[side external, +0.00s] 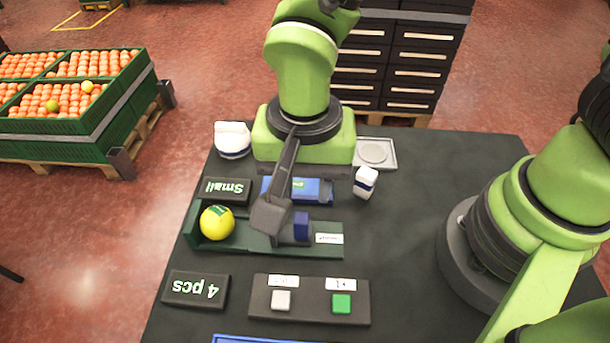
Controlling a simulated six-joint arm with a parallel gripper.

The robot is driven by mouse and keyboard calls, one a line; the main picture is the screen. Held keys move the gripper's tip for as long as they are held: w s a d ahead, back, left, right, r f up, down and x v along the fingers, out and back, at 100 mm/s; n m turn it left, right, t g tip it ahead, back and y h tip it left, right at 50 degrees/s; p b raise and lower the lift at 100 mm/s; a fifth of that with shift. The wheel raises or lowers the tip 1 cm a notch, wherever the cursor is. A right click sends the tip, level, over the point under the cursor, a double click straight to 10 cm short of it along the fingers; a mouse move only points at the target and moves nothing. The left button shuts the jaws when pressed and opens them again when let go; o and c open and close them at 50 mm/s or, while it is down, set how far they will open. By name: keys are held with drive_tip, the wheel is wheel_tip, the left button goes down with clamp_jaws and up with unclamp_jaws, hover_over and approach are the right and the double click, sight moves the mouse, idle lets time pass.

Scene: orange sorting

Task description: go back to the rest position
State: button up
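A yellow round fruit (217,223) with a green patch on top sits at the tray's left end. The fingertip is to the right of the fruit, apart from it in the picture. A dark blue block (301,226) stands just right of the fingertip, on or over the tray.
A panel (310,308) with white and green buttons lies in front. Bare table (410,225) is at right.

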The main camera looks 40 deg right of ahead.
drive_tip(key=shift+r, duration=0.15)
drive_tip(key=w+d+r+t+y, duration=0.1)
drive_tip(key=d+r, duration=0.4)
drive_tip(key=r, duration=0.3)
drive_tip(key=s+d+r+n+t+y, duration=0.1)
drive_tip(key=s+d+r+n+t, duration=0.4)
drive_tip(key=s+d+r, duration=0.3)
drive_tip(key=d+r+t, duration=0.1)
drive_tip(key=d+r, duration=0.2)
drive_tip(key=shift+s+r, duration=0.2)
drive_tip(key=shift+s, duration=0.05)
